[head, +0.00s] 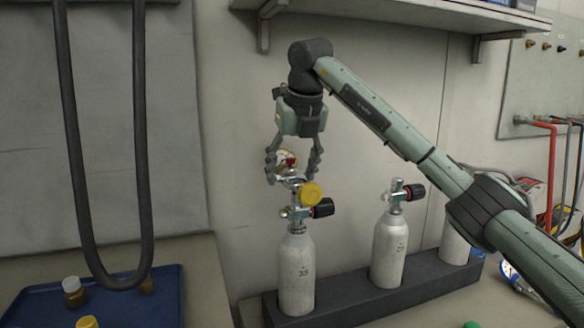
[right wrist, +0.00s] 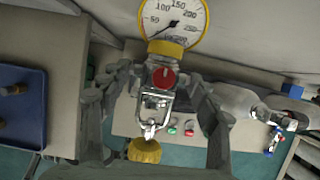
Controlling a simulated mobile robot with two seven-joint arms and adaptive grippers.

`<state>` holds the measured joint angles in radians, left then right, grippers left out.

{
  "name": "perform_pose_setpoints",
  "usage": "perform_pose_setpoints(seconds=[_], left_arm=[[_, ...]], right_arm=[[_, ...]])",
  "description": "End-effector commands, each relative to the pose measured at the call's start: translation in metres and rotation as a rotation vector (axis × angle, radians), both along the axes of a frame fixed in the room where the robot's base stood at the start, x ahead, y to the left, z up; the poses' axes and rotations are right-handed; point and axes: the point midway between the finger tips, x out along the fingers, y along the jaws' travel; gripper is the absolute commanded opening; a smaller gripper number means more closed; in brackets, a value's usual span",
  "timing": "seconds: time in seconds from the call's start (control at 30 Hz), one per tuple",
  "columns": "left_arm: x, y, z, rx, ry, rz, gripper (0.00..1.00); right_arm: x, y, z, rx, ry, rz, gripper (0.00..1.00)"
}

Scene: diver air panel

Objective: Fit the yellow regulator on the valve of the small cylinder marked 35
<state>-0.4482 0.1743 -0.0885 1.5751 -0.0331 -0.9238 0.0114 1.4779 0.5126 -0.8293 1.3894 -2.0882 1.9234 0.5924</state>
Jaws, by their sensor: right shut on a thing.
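My right gripper (head: 293,176) is shut on the yellow regulator (head: 311,194), directly above the leftmost small cylinder (head: 297,272) in the head view. The regulator's yellow-rimmed gauge (right wrist: 176,22), red knob (right wrist: 163,78), metal yoke (right wrist: 156,108) and yellow knob (right wrist: 145,150) show in the right wrist view. In the head view, the yoke overlaps the top of that cylinder's valve (head: 296,213), which has a black handwheel. I cannot tell whether the yoke is around the valve or just above it. The cylinder's marking is small and looks like 35. My left gripper is not in view.
A second cylinder (head: 389,250) and a partly hidden third (head: 454,245) stand in the same dark rack (head: 345,298). A shelf (head: 400,14) is overhead. Black hose (head: 70,130) hangs left, above a blue tray (head: 150,305). Red hose (head: 551,165) hangs right.

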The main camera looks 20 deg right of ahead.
Motion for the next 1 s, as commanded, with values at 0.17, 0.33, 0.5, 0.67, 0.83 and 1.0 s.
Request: perform_pose_setpoints(seconds=[0.17, 0.33, 0.5, 0.67, 0.83, 1.0], left_arm=[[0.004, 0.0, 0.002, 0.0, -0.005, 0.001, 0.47], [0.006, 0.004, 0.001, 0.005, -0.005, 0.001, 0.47], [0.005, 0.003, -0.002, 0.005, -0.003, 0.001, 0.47], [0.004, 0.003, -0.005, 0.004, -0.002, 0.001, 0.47], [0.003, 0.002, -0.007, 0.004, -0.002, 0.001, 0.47], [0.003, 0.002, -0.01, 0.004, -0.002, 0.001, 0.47]], right_arm=[[0.001, 0.0, 0.002, 0.001, -0.003, -0.001, 0.07], [0.001, 0.0, 0.001, 0.001, -0.003, -0.001, 0.07], [0.001, 0.0, -0.003, 0.001, -0.003, -0.001, 0.07], [0.001, 0.0, -0.007, 0.001, -0.003, -0.001, 0.07], [0.001, 0.0, -0.012, 0.0, -0.003, -0.001, 0.07], [0.001, 0.0, -0.016, 0.0, -0.003, -0.001, 0.07]])
